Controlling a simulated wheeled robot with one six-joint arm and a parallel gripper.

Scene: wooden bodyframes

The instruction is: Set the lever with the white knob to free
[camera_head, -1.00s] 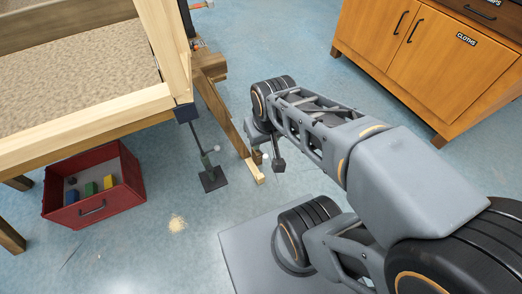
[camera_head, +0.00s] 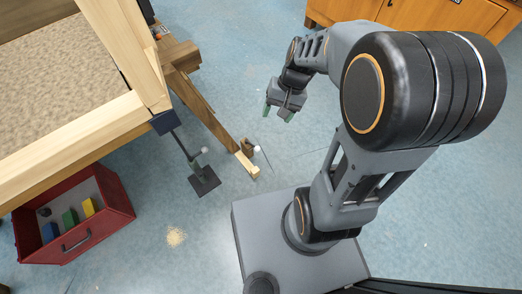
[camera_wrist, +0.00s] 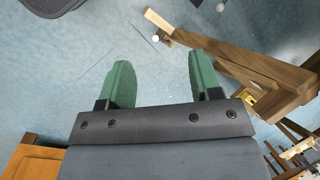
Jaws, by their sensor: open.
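Two small white knobs show low by the wooden frame. One white knob (camera_head: 204,150) is on a dark part above a black foot plate (camera_head: 203,181). The other white knob (camera_head: 257,148) tops a thin rod beside the end of a wooden beam (camera_head: 215,120). In the wrist view, the knob by the beam end (camera_wrist: 155,38) lies beyond the gap between my fingers, and the other knob (camera_wrist: 220,7) is at the top edge. My gripper (camera_head: 278,112) is open and empty, with green fingers (camera_wrist: 160,62), apart from both knobs. No "free" marking is readable.
A red bin (camera_head: 118,205) with coloured blocks sits under the wooden table frame (camera_head: 80,135) at left. An orange cabinet (camera_head: 420,18) stands at the back. Blue floor (camera_head: 225,75) is open between the beam and my gripper.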

